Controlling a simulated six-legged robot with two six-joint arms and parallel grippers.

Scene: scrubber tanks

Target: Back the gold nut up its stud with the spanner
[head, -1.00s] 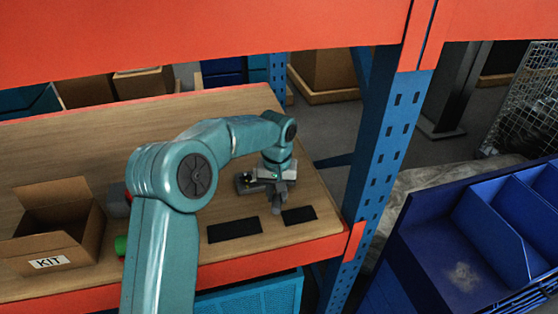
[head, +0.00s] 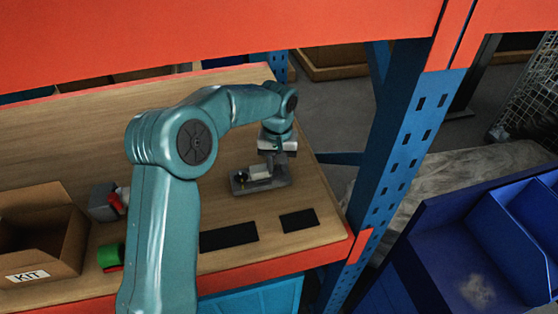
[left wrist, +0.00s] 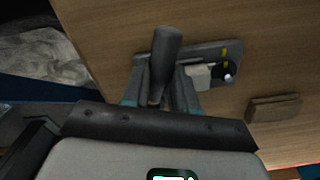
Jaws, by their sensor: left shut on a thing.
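My left gripper (head: 274,152) is above the grey fixture plate (head: 275,183), near the table's right end. In the left wrist view its fingers (left wrist: 162,97) are shut on a dark grey round-ended handle, which looks like the spanner (left wrist: 166,55). The plate (left wrist: 201,52) shows beyond it with a pale block (left wrist: 197,76), a black round part and small yellow marks. The gold nut and its stud cannot be told apart surely; a tiny yellow spot shows by the plate's left end in the head view. I cannot tell whether the spanner touches anything. My right gripper is out of view.
Two black pads (head: 229,236) (head: 299,221) lie near the table's front edge. An open KIT box (head: 38,236), a green roll (head: 109,256) and a grey-red item (head: 107,203) are at left. A blue rack post (head: 405,140) stands at right. A brown block (left wrist: 273,108) shows in the wrist view.

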